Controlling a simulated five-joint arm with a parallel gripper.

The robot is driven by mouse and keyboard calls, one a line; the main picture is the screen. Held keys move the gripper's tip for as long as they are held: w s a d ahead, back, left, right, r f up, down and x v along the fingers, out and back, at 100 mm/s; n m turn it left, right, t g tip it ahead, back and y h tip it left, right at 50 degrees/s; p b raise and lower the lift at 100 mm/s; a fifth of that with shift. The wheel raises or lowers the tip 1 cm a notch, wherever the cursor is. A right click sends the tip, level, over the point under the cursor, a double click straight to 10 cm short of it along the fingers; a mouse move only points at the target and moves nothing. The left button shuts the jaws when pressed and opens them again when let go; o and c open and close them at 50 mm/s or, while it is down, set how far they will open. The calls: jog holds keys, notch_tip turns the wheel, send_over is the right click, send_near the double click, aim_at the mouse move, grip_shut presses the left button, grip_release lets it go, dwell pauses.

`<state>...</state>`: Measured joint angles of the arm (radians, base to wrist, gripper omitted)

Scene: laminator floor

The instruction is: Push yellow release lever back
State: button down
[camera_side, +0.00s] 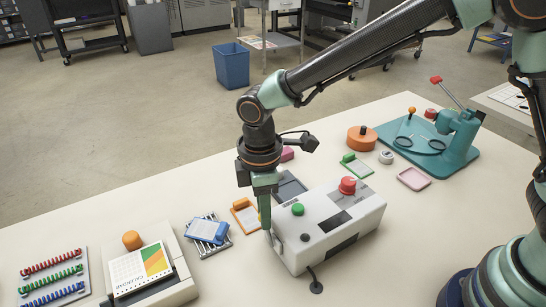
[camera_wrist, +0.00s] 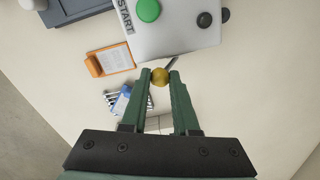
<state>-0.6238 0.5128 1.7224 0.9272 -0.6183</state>
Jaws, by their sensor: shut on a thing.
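The yellow release lever's round knob (camera_wrist: 160,77) sits between my two green fingertips in the wrist view. Its thin metal rod runs from the knob up to the white machine (camera_wrist: 170,30). My gripper (camera_wrist: 160,80) is shut on this knob. In the side view my gripper (camera_side: 267,228) points down at the left end of the white machine (camera_side: 318,236), and its fingers hide the lever there. The machine carries a green START button (camera_side: 298,209), a red button (camera_side: 348,185) and a dark knob (camera_side: 305,237).
An orange clipboard (camera_side: 246,216) and a blue one on a wire rack (camera_side: 207,230) lie left of the machine. A calendar device (camera_side: 145,272) stands farther left. A teal press (camera_side: 440,147) stands at the back right. Table front of the machine is mostly clear.

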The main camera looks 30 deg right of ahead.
jog(key=shift+w+r, duration=0.1)
jog(key=shift+s+r+t+y, duration=0.15)
jog(key=shift+s+t+y, duration=0.25)
jog(key=shift+s+t, duration=0.1)
dwell(0.3)
jog(key=c, duration=0.7)
grip_release()
jog(key=r, duration=0.8)
jog(key=s+r, duration=0.1)
jog(key=r, duration=0.3)
jog(key=shift+d, duration=0.25)
